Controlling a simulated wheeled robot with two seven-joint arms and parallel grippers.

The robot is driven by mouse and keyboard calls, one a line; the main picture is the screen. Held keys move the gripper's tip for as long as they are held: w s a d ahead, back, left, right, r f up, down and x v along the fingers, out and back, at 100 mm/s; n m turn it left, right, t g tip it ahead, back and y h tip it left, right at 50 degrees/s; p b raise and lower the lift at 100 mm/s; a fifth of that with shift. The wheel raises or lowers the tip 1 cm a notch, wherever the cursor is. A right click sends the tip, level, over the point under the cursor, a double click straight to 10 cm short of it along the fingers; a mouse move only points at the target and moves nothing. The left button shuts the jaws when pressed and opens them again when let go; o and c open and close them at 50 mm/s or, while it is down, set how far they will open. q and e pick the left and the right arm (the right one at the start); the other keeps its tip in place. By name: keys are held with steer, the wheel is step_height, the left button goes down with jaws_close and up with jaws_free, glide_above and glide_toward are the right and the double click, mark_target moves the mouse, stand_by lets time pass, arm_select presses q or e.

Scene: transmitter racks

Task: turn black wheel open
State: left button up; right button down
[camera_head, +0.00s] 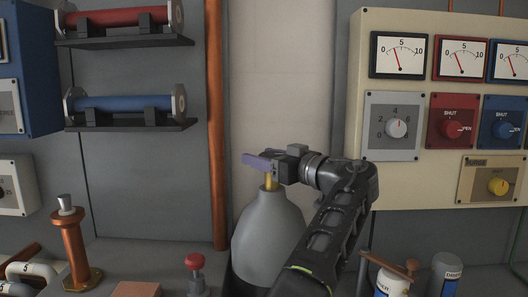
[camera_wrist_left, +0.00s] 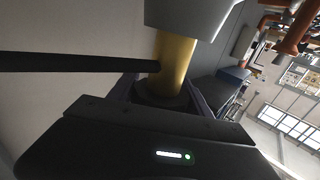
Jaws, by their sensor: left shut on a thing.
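A grey gas cylinder (camera_head: 268,235) stands upright at the lower middle of the head view, with a brass valve stem (camera_head: 269,181) on top. My left gripper (camera_head: 268,164) is at the top of this stem, its fingers level. The wrist view shows the brass stem (camera_wrist_left: 174,65) running down to a dark round part between my fingers, which looks like the black wheel (camera_wrist_left: 160,93). The fingers are closed about it. Most of the wheel is hidden by the gripper, so its turn angle cannot be told. My right gripper is not in view.
A cream panel (camera_head: 430,185) with gauges and knobs is at the right. A copper pipe (camera_head: 217,130) runs upright left of the cylinder. A red-topped post (camera_head: 195,270) and several canisters stand nearby. A thin black bar (camera_wrist_left: 75,65) crosses the wrist view.

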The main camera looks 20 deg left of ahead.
arm_select(q)
steer(key=o, duration=1.4)
steer(key=shift+c, duration=0.2)
steer(key=p+v, duration=0.1)
steer(key=v, duration=0.6)
steer(key=shift+s+d, duration=0.15)
steer(key=shift+d, duration=0.15)
steer(key=shift+f, duration=0.1)
